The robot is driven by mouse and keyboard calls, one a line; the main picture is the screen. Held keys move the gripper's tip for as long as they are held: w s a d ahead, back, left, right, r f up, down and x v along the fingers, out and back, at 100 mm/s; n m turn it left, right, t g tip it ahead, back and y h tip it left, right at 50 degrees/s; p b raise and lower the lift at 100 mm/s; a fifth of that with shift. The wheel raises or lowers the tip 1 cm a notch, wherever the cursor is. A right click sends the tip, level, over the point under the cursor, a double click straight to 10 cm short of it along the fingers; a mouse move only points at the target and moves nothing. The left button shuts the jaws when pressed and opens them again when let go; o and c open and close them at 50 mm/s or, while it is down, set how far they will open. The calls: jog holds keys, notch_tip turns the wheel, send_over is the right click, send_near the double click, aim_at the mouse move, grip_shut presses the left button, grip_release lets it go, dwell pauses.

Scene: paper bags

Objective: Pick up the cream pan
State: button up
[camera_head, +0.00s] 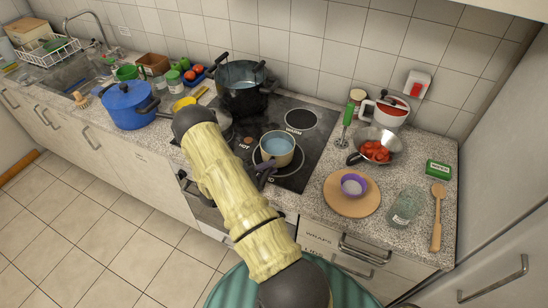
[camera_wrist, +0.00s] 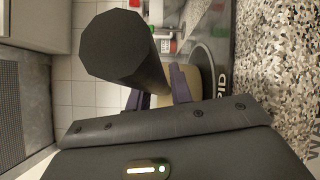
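The cream pan (camera_head: 277,146) is a small saucepan with a blue-grey inside and a dark handle. It sits upright on the cooktop, its handle pointing down-left toward my arm. My gripper (camera_head: 265,172) is at that handle, largely hidden behind my arm in the head view. In the wrist view the dark handle (camera_wrist: 122,50) looms close to the camera. My gripper's two purple-grey fingers (camera_wrist: 160,91) stand on either side of it. Part of the cream pan wall (camera_wrist: 190,78) shows behind the fingers. Whether the fingers press on the handle is unclear.
A dark pot (camera_head: 240,92) stands behind the pan, and a blue pot (camera_head: 130,106) is left of the cooktop. To the right are a steel pan with tomatoes (camera_head: 377,146), a round board (camera_head: 340,196) with a purple bowl, and a glass jar (camera_head: 406,206).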

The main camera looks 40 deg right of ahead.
grip_shut()
jog(key=shift+r, duration=0.15)
jog(key=shift+r+b, duration=1.15)
jog(key=shift+r, duration=3.75)
